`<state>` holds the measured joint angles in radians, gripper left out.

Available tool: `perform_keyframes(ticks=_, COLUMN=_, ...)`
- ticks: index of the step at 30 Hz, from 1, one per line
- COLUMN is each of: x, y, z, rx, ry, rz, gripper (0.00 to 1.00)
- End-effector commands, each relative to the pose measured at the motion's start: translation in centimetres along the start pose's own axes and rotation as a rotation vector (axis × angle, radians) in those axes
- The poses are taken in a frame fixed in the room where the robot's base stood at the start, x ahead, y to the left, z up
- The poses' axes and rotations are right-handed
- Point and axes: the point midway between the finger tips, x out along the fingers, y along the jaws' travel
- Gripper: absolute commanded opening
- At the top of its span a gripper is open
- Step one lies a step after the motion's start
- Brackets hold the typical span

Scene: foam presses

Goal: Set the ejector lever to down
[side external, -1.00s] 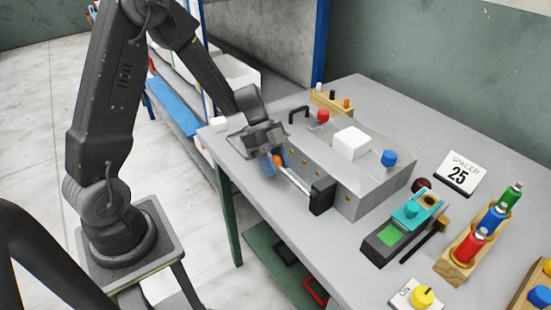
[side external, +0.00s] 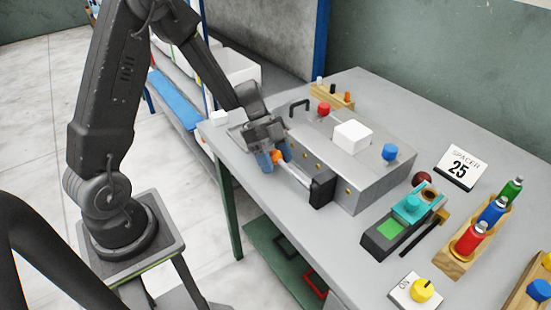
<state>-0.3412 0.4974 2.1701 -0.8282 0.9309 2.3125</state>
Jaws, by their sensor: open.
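The lever is a pale rod (side external: 297,174) with an orange knob (side external: 277,156) at its left end. Its right end meets a black block (side external: 322,188) on the front side of the grey press box (side external: 372,180). The rod lies at a low slant along that side. My gripper (side external: 274,159) is at the knob, with its blue fingertips open on either side of it. I cannot tell whether a fingertip touches the knob. Part of the knob is hidden by the gripper.
On the box are a white block (side external: 351,136), a red knob (side external: 324,109), a blue knob (side external: 390,152) and a black handle (side external: 299,106). To the right are a teal device (side external: 411,205), a bottle rack (side external: 452,264) and a "SPACER 25" card (side external: 458,167).

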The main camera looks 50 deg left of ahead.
Motion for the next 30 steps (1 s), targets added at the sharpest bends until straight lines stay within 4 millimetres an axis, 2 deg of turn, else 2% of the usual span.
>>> perform_keyframes(ticks=5, x=-0.6, y=-0.1, z=0.0, rx=0.001, ry=0.001, rz=-0.003, gripper=0.61)
perform_keyframes(ticks=8, x=-1.9, y=-0.1, z=0.0, rx=0.001, ry=0.001, rz=-0.005, gripper=0.61)
perform_keyframes(ticks=21, x=-11.2, y=-0.1, z=0.0, rx=0.0, ry=-0.001, rz=-0.005, gripper=0.61)
perform_keyframes(ticks=25, x=-12.8, y=-0.1, z=0.0, rx=0.0, ry=0.0, rz=-0.003, gripper=0.61)
perform_keyframes(ticks=30, x=-13.8, y=0.0, z=0.0, rx=0.0, ry=-0.001, rz=0.0, gripper=0.61)
